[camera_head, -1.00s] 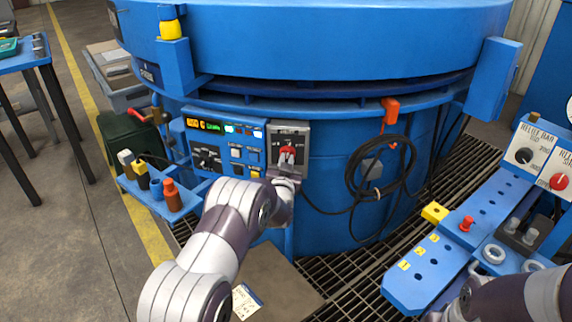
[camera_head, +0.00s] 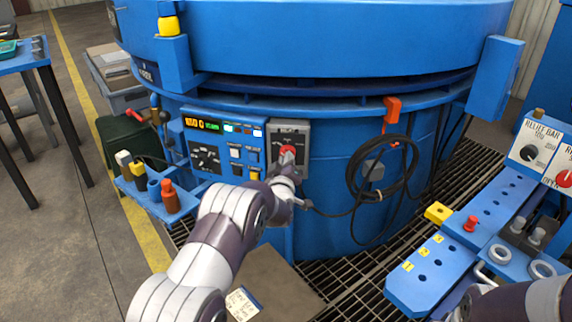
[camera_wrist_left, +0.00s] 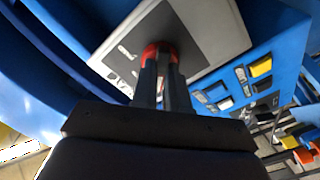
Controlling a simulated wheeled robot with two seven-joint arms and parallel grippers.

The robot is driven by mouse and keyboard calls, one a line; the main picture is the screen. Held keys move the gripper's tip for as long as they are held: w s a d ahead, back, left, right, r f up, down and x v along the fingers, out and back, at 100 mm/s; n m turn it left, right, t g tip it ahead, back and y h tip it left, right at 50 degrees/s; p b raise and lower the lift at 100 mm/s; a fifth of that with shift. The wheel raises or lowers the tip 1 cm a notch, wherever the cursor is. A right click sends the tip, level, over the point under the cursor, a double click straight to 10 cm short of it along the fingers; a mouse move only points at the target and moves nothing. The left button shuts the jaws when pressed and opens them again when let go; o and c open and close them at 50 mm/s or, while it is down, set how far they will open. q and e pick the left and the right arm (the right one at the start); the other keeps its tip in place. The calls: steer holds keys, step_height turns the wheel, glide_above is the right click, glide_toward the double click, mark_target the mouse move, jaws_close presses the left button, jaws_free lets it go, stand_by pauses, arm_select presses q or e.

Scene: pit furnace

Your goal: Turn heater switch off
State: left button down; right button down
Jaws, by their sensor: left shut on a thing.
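The heater switch is a red handle (camera_head: 287,150) on a grey plate (camera_head: 301,132) to the right of the control panel on the blue furnace. My left gripper (camera_head: 287,160) is at the handle, with its arm coming up from below. In the left wrist view the two dark fingers (camera_wrist_left: 160,72) are shut on the red handle (camera_wrist_left: 157,49), in front of the grey plate (camera_wrist_left: 205,32). The fingers hide part of the handle. My right gripper is out of the picture; only part of its arm shows at the bottom right.
The control panel (camera_head: 222,148) with displays and buttons is just left of the switch. A black coiled cable (camera_head: 352,170) hangs to the right. A small blue shelf with bottles (camera_head: 150,200) juts out at the left. A blue bench (camera_head: 420,290) stands at the right.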

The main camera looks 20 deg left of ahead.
arm_select(q)
steer(key=shift+f+n+b, duration=0.15)
steer(key=shift+n+b, duration=0.15)
steer(key=shift+n, duration=0.7)
steer(key=c, duration=1.1)
jaws_free()
steer(key=shift+c, duration=0.2)
steer(key=s+d+p, duration=0.2)
steer(key=s+p, duration=0.1)
steer(key=s, duration=0.9)
steer(key=shift+s+p, duration=0.3)
steer(key=shift+p, duration=0.1)
